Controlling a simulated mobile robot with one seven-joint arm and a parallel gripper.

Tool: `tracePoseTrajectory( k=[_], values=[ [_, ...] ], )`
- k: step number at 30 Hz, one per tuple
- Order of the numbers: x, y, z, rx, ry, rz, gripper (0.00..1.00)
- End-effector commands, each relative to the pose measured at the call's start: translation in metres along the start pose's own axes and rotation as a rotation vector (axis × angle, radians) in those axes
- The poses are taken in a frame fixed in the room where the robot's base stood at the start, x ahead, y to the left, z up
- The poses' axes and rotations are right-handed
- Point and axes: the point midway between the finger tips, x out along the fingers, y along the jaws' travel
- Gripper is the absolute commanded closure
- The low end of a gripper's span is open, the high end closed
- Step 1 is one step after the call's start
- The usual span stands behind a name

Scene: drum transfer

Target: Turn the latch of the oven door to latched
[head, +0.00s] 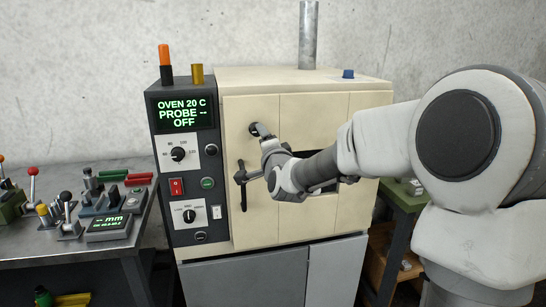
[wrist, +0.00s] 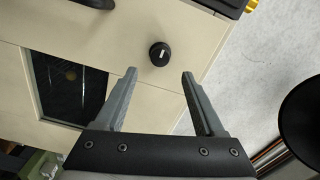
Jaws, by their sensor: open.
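The cream oven door (head: 308,112) looks closed. A round black knob, which looks like the latch (head: 256,129), sits on its upper left and is partly hidden by my gripper (head: 266,138) in the head view. In the wrist view the latch (wrist: 159,54) is whole and has a short white mark on its face. My gripper (wrist: 159,73) is open and empty, its two fingers pointing at the door. The latch appears between and just beyond the fingertips, apart from both. I cannot tell its distance or whether it is latched.
A black door handle (head: 241,174) is left of my wrist; the dark door window (wrist: 72,88) shows in the wrist view. The control panel (head: 185,150) reads OVEN 20 C, PROBE --, OFF. A bench (head: 100,250) with several tools stands at left.

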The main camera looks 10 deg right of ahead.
Motion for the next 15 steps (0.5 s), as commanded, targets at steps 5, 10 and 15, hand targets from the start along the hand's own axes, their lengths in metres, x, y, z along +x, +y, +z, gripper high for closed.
tracePoseTrajectory(
  k=[5,10,15],
  values=[
    [-0.032,-0.002,-0.001,-0.005,0.001,-0.001,0.29],
    [-0.060,-0.002,0.000,-0.006,0.001,-0.001,0.29],
    [-0.085,-0.002,0.000,-0.004,0.001,-0.001,0.29]
  ],
)
